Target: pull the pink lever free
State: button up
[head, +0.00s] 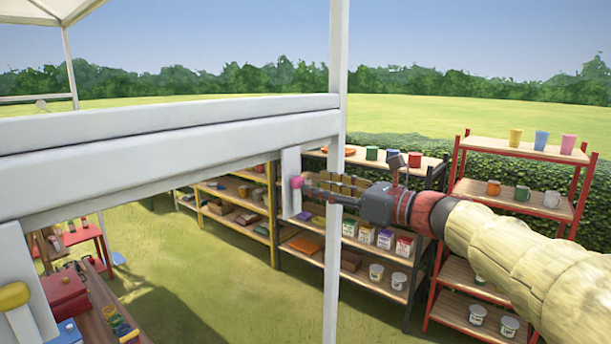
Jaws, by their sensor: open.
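The pink lever (297,182) shows as a small pink knob on an upright white plate (291,165) that hangs below the white beam's right end. My gripper (311,188) reaches in from the right, with its thin dark fingers pointing left at the knob. It is open, and its fingertips are close to the knob's right side. I cannot tell whether they touch it or sit around it. The lever's stem, if any, is hidden.
A white post (335,240) stands upright close to my fingers. The white beam (170,140) runs across the left. Shelves (300,245) with pots and boxes stand behind, and a red-framed rack (453,175) at right. A yellow-knobbed handle (14,296) is at lower left.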

aim_at(301, 180)
jog(key=shift+p+x, duration=0.6)
jog(key=shift+x, duration=1.75)
jog(key=c, duration=0.4)
jog(key=c, duration=0.7)
grip_shut()
